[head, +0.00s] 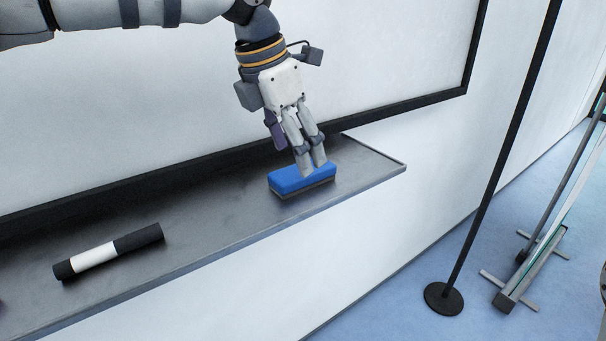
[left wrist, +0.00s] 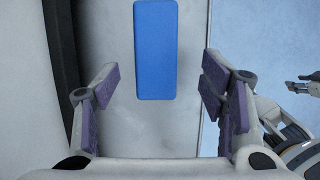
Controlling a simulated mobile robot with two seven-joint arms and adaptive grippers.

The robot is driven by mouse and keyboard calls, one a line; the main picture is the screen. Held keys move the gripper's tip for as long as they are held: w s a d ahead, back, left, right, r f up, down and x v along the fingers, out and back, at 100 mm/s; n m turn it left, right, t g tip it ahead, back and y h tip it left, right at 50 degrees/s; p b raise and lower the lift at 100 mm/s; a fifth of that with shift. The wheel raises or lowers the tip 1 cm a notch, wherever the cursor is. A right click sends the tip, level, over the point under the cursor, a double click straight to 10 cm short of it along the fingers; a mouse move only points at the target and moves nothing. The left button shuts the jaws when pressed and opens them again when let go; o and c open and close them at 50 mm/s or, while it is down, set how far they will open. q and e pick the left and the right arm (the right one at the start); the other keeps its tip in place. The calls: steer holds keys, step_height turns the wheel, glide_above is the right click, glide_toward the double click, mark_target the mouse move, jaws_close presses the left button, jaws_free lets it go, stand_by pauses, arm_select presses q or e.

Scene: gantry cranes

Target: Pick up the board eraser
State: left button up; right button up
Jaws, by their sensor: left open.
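The board eraser (head: 287,181) is a blue block with a dark underside, lying on the grey ledge (head: 215,215) near its right end. My left gripper (head: 312,168) points down over the eraser in the head view and partly covers its far side. In the left wrist view the eraser (left wrist: 156,50) lies ahead between the two open, purple-padded fingers (left wrist: 158,90), with a gap on each side. Nothing is held in them. In the left wrist view, part of another gripper (left wrist: 303,83), apparently my right one, shows at the right edge; its finger state is unclear.
A black and white marker (head: 108,251) lies on the ledge to the left. A black-framed whiteboard (head: 150,110) rises behind the ledge. A dark pole on a round base (head: 443,298) and a glass-panelled stand (head: 548,255) are on the blue floor at right.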

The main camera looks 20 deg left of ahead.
arm_select(q)
steer(key=x, duration=0.4)
steer(key=shift+w+f, duration=0.15)
steer(key=shift+w, duration=0.25)
steer(key=c, duration=1.2)
steer(key=shift+c, duration=0.2)
arm_select(e)
steer(key=shift+f, duration=0.15)
arm_select(q)
steer(key=shift+r, duration=0.4)
steer(key=v, duration=0.3)
steer(key=shift+w+d+r, duration=0.1)
steer(key=shift+d+r, duration=0.1)
steer(key=shift+r, duration=0.1)
steer(key=s+a+r+p, duration=0.1)
steer(key=s+a+r, duration=0.2)
steer(key=s+r, duration=0.6)
steer(key=s, duration=0.4)
arm_select(e)
steer(key=shift+w+r+t, duration=0.4)
steer(key=shift+w+r, duration=0.5)
